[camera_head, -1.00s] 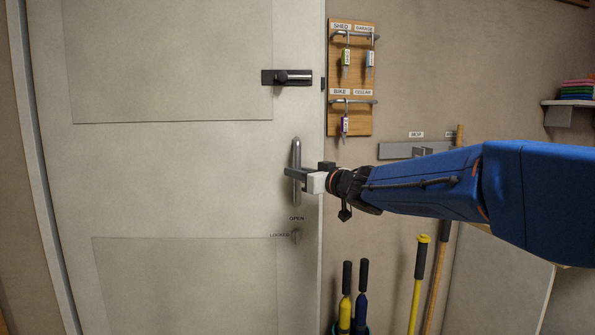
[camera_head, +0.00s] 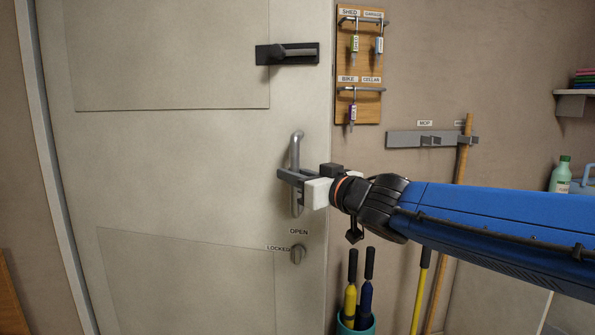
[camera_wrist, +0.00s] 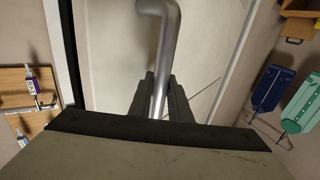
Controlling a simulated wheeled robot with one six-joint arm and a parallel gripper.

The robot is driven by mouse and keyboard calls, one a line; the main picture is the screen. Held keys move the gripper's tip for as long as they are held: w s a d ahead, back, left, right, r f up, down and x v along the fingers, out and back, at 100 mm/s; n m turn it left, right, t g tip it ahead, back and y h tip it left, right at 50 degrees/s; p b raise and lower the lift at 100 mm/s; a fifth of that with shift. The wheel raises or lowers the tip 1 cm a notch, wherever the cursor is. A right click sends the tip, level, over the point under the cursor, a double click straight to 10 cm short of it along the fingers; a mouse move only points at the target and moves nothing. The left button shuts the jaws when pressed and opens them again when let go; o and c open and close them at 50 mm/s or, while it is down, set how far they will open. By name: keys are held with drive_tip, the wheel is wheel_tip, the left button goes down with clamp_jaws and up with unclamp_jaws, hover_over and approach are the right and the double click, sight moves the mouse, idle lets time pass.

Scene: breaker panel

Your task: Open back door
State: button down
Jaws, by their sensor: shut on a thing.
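The back door (camera_head: 180,170) is a pale panel door that fills the left of the head view. Its upright silver bar handle (camera_head: 296,150) is near the door's right edge and also shows in the wrist view (camera_wrist: 160,50). My gripper (camera_head: 290,177) is shut on the handle, with one dark finger on each side of the bar in the wrist view. A black bolt (camera_head: 287,53) is higher on the door. A round lock knob (camera_head: 298,254) is below the handle, near the labels OPEN and LOCKED.
A wooden key board (camera_head: 358,100) with several hanging keys is on the wall right of the door. A grey tool rack (camera_head: 420,139) holds a long wooden pole.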

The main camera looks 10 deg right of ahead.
drive_tip(key=shift+s+a+f, duration=0.15)
drive_tip(key=shift+s+f, duration=0.05)
drive_tip(key=shift+s, duration=0.2)
drive_tip(key=shift+f, duration=0.15)
drive_tip(key=c, duration=1.7)
unclamp_jaws()
drive_tip(key=shift+d, duration=0.2)
drive_tip(key=shift+c, duration=0.2)
drive_tip(key=shift+d, duration=0.1)
drive_tip(key=shift+s, duration=0.15)
drive_tip(key=v, duration=1.7)
